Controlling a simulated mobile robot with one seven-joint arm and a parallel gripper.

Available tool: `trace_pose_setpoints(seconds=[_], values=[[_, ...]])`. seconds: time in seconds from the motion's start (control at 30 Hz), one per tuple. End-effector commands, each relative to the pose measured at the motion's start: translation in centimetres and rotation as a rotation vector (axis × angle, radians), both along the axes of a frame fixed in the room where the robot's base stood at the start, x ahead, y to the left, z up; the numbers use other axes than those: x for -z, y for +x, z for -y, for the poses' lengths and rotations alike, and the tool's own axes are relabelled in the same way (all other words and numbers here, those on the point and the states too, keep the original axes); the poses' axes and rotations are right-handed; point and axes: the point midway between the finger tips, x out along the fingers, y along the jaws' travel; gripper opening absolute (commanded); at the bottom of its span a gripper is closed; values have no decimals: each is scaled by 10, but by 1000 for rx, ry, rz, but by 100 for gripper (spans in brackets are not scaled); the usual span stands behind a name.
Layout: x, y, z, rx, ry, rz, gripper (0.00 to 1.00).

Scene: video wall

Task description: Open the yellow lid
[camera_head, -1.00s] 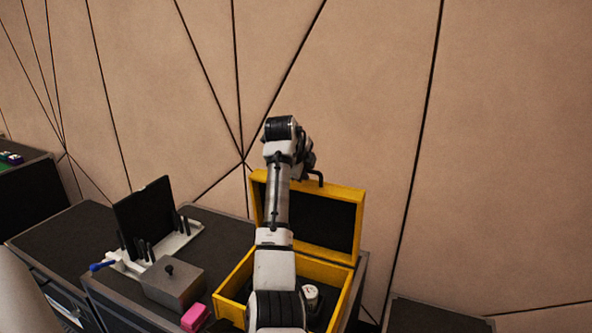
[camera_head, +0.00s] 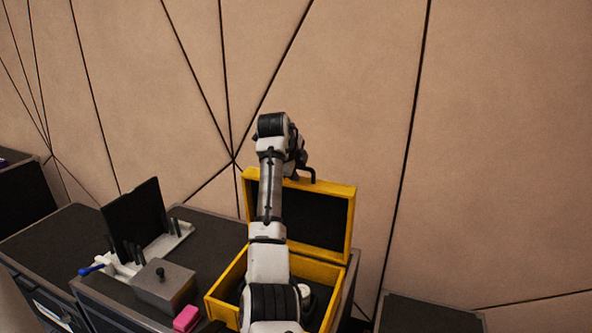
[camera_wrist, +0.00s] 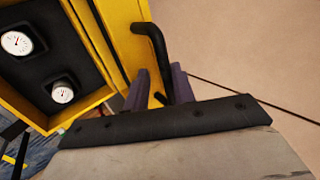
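The yellow box (camera_head: 217,298) stands on the dark cabinet, with its yellow lid (camera_head: 352,222) raised roughly upright at the back. The lid's dark inner face shows in the head view. A black bent handle (camera_head: 307,173) sticks out at the lid's top edge. It shows large in the wrist view (camera_wrist: 152,42), beside yellow frame. My gripper (camera_wrist: 160,85) has its two purple fingers apart, with the handle's bend close to the gap. I cannot tell whether a finger touches it.
In the wrist view, gauges (camera_wrist: 62,94) sit inside the box. Left of the box are a pink block (camera_head: 187,318), a grey box with a knob (camera_head: 165,287) and a white rack with a black panel (camera_head: 135,222). The wall is close behind. A lower dark cabinet (camera_head: 430,315) stands right.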

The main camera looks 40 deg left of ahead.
Motion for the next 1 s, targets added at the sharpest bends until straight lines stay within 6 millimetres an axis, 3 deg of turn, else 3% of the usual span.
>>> trace_pose_setpoints(seconds=[0.27, 0.7, 1.0], values=[[-21, -19, 4, -2, 3, 4, 25], [-93, -75, 18, -1, 1, 2, 25], [-107, -85, 21, 0, 0, -1, 25]])
